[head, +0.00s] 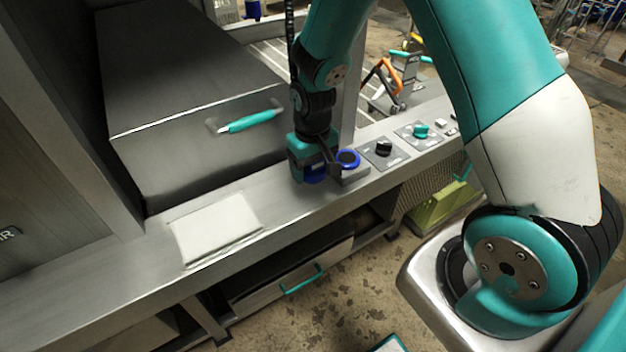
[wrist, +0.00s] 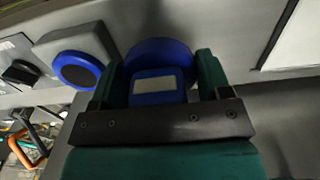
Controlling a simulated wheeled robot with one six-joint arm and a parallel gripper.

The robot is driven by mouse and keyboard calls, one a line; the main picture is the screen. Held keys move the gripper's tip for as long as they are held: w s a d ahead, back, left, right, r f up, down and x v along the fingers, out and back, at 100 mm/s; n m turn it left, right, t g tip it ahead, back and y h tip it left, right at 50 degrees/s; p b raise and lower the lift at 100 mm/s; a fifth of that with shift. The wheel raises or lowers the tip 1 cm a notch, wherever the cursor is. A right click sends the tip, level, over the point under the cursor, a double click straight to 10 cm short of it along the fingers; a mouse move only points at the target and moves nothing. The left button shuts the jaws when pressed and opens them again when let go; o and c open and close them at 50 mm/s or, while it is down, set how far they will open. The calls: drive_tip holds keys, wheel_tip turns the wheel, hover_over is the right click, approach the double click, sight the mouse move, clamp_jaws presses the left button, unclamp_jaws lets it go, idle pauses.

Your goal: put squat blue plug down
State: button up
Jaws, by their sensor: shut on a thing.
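The squat blue plug (wrist: 158,88) is between the two teal fingers of my gripper (wrist: 160,80) in the wrist view. It has a round blue base and a squarer blue top with a pale label. In the head view the gripper (head: 313,168) is low over the steel counter, and only a bit of the blue plug (head: 314,174) shows beneath it. I cannot tell whether the plug touches the counter. My gripper is shut on the plug.
A grey block with a blue-ringed dark disc (head: 348,158) stands close beside my gripper. Panels with a black knob (head: 383,147) and teal knob (head: 421,131) lie further right. A white pad (head: 215,228) lies left on the counter (head: 285,205). A steel box with a teal handle (head: 254,120) stands behind.

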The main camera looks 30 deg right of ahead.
sight(313, 190)
drive_tip(key=shift+f, duration=2.35)
drive_tip(key=shift+f, duration=0.2)
drive_tip(key=o, duration=0.9)
wheel_tip(313, 190, up, 12)
drive_tip(key=shift+f+b, duration=0.1)
drive_tip(key=shift+b, duration=0.3)
drive_tip(key=s+a+r+n+y, duration=0.2)
drive_tip(key=s+a+r, duration=0.4)
drive_tip(key=s, duration=0.4)
drive_tip(key=s+a+r+n+y, duration=0.2)
drive_tip(key=s+a+r+n, duration=0.2)
drive_tip(key=s+r, duration=0.5)
drive_tip(key=shift+s+a+r+n, duration=0.3)
drive_tip(key=shift+s+a, duration=0.65)
drive_tip(key=shift+a, duration=0.05)
